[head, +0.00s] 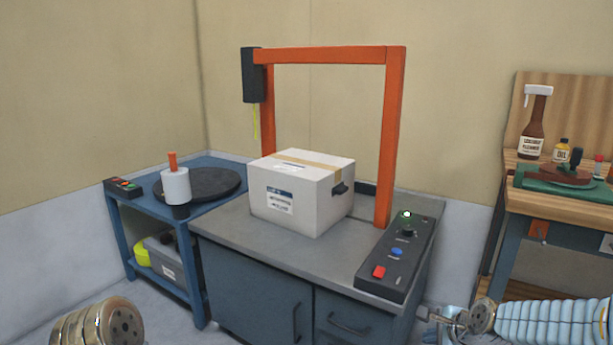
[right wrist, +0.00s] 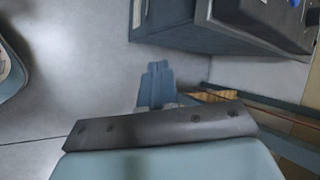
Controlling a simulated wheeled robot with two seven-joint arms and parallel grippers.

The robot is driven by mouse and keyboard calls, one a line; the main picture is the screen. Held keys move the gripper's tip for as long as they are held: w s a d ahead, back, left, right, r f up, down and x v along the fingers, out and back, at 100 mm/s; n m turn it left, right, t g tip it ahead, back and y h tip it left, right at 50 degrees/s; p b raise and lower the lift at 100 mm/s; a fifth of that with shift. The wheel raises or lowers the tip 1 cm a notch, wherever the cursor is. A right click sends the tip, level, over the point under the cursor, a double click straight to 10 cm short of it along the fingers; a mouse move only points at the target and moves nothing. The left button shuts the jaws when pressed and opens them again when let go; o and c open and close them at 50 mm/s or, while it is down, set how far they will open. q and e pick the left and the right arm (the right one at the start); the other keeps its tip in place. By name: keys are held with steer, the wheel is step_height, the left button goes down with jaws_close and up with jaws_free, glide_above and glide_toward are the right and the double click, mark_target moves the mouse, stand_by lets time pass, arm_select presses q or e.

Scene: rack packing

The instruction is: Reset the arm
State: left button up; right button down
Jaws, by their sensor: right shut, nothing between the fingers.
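My right gripper (head: 440,318) is at the lower right of the head view, low in front of the grey cabinet's right side and apart from it. In the right wrist view its fingers (right wrist: 157,82) are together and empty, over bare floor. My right arm comes in from the right edge. A rounded metal part of my left arm shows at the lower left of the head view; the left gripper is out of the picture. A white box (head: 290,205) with a tape strip and label sits on the grey cabinet top (head: 235,225), under an orange arch (head: 392,140).
A control panel (head: 400,255) with red and blue buttons lies on the cabinet's right side. A blue table (head: 140,200) with a dark turntable (head: 215,182) and white roll (head: 175,187) stands left. A wooden bench (head: 508,165) with bottles stands right. Grey floor (right wrist: 75,75) is clear.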

steer(key=s+a+f+n+g, duration=0.1)
steer(key=s+a+f+n, duration=0.2)
steer(key=f, duration=0.3)
steer(key=s+a+f+n+g+y, duration=0.1)
steer(key=s+a+f+n, duration=0.15)
steer(key=f, duration=0.35)
steer(key=s+a+f+n+g, duration=0.1)
steer(key=s+a+f+n, duration=0.1)
steer(key=a+f+n, duration=0.3)
steer(key=s+a+f+n+g, duration=0.1)
steer(key=s+a+f+n, duration=0.2)
steer(key=s+f, duration=0.3)
steer(key=s+a+f+n+g+y, duration=0.1)
steer(key=s+a+f+n+g, duration=0.1)
steer(key=s+f, duration=0.4)
steer(key=s+a+n, duration=0.1)
steer(key=s+n, duration=0.1)
steer(key=shift+s+a+n, duration=0.15)
steer(key=shift+a+n, duration=0.1)
steer(key=shift+n, duration=0.1)
